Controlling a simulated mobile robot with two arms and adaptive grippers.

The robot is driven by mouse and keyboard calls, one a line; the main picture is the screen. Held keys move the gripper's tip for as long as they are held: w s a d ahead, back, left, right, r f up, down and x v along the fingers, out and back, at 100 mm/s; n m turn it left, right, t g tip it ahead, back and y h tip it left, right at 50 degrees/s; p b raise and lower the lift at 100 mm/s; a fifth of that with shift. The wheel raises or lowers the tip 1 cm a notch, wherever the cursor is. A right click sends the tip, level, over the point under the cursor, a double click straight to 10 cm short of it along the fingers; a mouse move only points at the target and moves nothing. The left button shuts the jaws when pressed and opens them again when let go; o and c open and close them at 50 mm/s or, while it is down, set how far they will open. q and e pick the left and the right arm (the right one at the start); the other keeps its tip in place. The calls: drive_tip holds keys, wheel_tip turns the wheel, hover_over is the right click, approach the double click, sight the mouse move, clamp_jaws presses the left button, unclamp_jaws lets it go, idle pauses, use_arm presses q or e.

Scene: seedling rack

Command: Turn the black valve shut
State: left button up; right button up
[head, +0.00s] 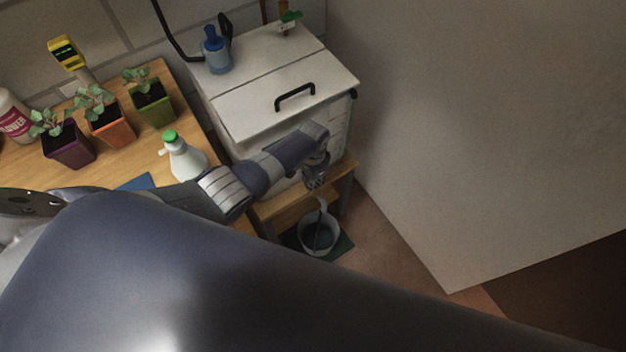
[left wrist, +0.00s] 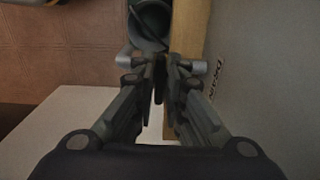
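My left gripper (head: 315,178) is low at the front of the white cabinet (head: 262,125), above the bucket (head: 319,236). In the left wrist view, its two fingers (left wrist: 164,68) are close together with only a narrow dark gap. I cannot tell whether the gap holds a thin black part. Short silver pieces show on both sides of the fingers, perhaps a pipe behind them. The black valve is not clearly visible; the gripper covers the area around it. The bucket also shows beyond the fingertips (left wrist: 150,25). My right gripper is not in view.
The cabinet stands on a wooden stand (head: 347,184). A wooden bench (head: 125,160) on the left carries a spray bottle (head: 186,160) and potted seedlings (head: 109,126). A pale wall (head: 470,130) is close on the right. A blue bottle (head: 215,52) stands on the cabinet.

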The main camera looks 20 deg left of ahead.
use_arm(q)
drive_tip(key=shift+o, duration=1.1)
drive_tip(key=shift+r, duration=0.8)
wheel_tip(320, 180, up, 10)
drive_tip(key=shift+r, duration=0.2)
